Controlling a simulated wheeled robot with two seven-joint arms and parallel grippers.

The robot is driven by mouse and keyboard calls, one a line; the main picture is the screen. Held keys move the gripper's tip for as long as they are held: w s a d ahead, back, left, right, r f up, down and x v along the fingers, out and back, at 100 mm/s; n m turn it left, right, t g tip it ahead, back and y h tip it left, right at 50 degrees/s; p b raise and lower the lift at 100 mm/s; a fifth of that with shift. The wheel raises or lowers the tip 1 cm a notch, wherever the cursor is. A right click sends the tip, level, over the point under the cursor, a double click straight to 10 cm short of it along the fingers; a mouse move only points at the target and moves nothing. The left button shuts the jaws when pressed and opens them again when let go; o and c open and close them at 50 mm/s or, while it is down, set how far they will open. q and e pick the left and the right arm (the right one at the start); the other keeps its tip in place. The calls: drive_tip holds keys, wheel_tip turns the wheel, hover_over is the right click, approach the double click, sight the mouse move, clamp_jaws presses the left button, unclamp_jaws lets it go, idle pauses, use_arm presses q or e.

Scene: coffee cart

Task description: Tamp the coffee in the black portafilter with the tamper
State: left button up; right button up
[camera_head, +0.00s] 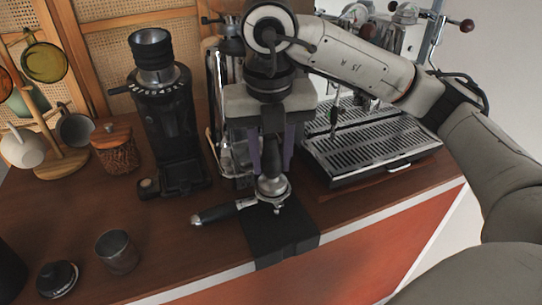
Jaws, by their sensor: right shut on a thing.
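My right gripper (271,167) points down near the middle of the head view, shut on the tamper (272,187). The tamper stands upright, and its silver base is at the basket of the black portafilter (215,213). I cannot tell how deep the base sits in the basket, and the coffee is hidden. The portafilter rests on a black mat (285,245) at the counter's front edge, its dark handle pointing left. My left gripper is not in view.
A black grinder (165,125) stands left of the gripper; the espresso machine's drip tray (365,150) is at right. A wooden jar (115,150) and a mug rack (60,165) are at left. A metal cup (117,251) and a black round piece (57,279) stand at front left.

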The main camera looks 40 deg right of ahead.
drive_tip(key=shift+s+f+b, duration=0.1)
drive_tip(key=shift+f+b, duration=0.6)
drive_tip(key=shift+f, duration=0.2)
idle(0.9)
drive_tip(key=shift+r, duration=0.2)
drive_tip(key=shift+r+p, duration=1.35)
drive_tip(key=shift+r, duration=0.15)
wheel_tip(320, 180, up, 5)
drive_tip(key=p, duration=0.4)
